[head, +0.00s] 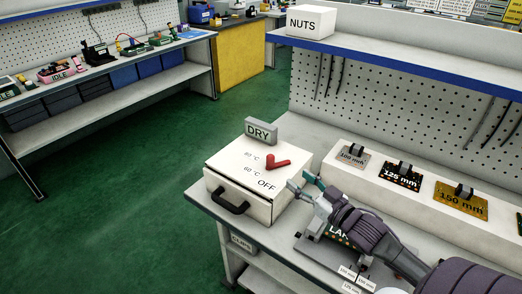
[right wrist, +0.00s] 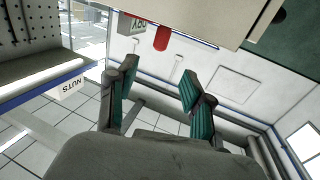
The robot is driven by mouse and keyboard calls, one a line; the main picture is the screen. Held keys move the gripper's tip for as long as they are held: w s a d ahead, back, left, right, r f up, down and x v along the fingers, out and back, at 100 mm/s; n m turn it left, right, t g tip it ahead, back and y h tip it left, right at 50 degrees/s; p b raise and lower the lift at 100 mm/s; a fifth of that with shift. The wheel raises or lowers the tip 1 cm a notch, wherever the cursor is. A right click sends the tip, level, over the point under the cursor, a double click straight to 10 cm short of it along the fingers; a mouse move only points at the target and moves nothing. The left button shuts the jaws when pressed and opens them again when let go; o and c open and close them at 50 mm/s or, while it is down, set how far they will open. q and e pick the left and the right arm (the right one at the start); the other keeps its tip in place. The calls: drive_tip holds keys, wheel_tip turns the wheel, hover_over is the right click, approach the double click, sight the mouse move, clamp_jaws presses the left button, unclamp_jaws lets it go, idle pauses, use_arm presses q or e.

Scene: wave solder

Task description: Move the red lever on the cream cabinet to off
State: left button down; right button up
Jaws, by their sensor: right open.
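The cream cabinet (head: 237,172) sits on the near left end of the bench, with a black handle on its front. The red lever (head: 277,163) is on its top, bent in shape, beside marks 80 °C, 60 °C and OFF. Which mark it is set to I cannot tell. My right gripper (head: 305,186) is open and empty at the cabinet's right side, apart from the lever. In the right wrist view the gripper (right wrist: 158,78) has its teal fingers spread, with the red lever (right wrist: 162,38) beyond them, by the cream cabinet (right wrist: 215,18). My left gripper is not in view.
A grey DRY sign (head: 261,131) stands at the cabinet's back edge. Right of the cabinet, a cream rack (head: 383,199) holds labelled boards. A board fixture (head: 318,246) lies below my right arm. A NUTS box (head: 311,21) sits on the upper shelf. Green floor is clear at left.

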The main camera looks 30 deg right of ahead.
sight(273, 159)
drive_tip(key=w, duration=0.5)
drive_tip(key=shift+w+a+r+p, duration=0.2)
drive_tip(key=shift+a+r+p, duration=0.05)
drive_tip(key=shift+a+p, duration=0.1)
drive_tip(key=w, duration=0.6)
drive_tip(key=shift+w+a+f+p, duration=0.15)
drive_tip(key=shift+w+a+p, duration=0.1)
drive_tip(key=shift+a+p, duration=0.1)
drive_tip(key=shift+w, duration=0.45)
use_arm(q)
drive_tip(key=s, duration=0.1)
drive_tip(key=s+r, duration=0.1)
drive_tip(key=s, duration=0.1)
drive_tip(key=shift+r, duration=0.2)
use_arm(e)
clamp_jaws()
